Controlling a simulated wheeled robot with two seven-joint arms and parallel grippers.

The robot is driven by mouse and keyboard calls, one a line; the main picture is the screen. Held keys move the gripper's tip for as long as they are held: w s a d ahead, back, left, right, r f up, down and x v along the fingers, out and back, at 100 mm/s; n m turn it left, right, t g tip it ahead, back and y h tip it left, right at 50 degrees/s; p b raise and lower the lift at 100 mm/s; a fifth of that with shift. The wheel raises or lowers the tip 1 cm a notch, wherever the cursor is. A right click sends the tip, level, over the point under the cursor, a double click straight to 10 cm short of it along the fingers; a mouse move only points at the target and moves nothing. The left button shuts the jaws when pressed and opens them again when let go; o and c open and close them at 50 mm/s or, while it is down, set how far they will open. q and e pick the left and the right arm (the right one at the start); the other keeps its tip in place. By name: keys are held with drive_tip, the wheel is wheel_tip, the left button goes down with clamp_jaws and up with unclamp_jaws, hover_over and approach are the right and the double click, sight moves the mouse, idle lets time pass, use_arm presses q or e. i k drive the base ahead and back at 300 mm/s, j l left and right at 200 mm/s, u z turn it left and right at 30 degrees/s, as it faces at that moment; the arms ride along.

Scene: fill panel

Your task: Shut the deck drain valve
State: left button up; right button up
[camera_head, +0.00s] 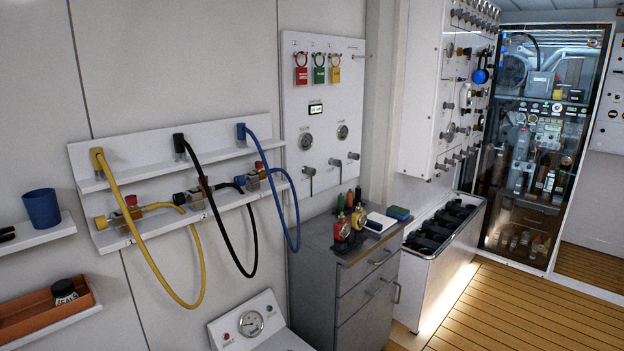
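A white fill panel (323,110) hangs on the wall near the middle of the view. Along its lower part are several small grey valve handles: a left one (309,171), a middle one (335,162) and a right one (353,156). The left one hangs down; the other two look closer to level. I cannot tell which handle, if any, is the deck drain valve, as no label is legible. Two round gauges (305,141) and a small lit display (315,109) sit above the handles. Neither of my grippers is in view.
A grey drawer cabinet (345,265) stands below the panel, with red and yellow gauge fittings (342,230) on top. Yellow (150,262), black and blue hoses hang from a wall rack (140,160) at left. Wooden deck (530,310) is clear at lower right.

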sight(310, 170)
drive_tip(key=i, duration=0.2)
drive_tip(key=l+u, duration=0.15)
drive_tip(key=u, duration=0.3)
drive_tip(key=i+l+u, duration=0.1)
drive_tip(key=u, duration=0.35)
drive_tip(key=l+u, duration=0.2)
drive_tip(key=u, duration=0.25)
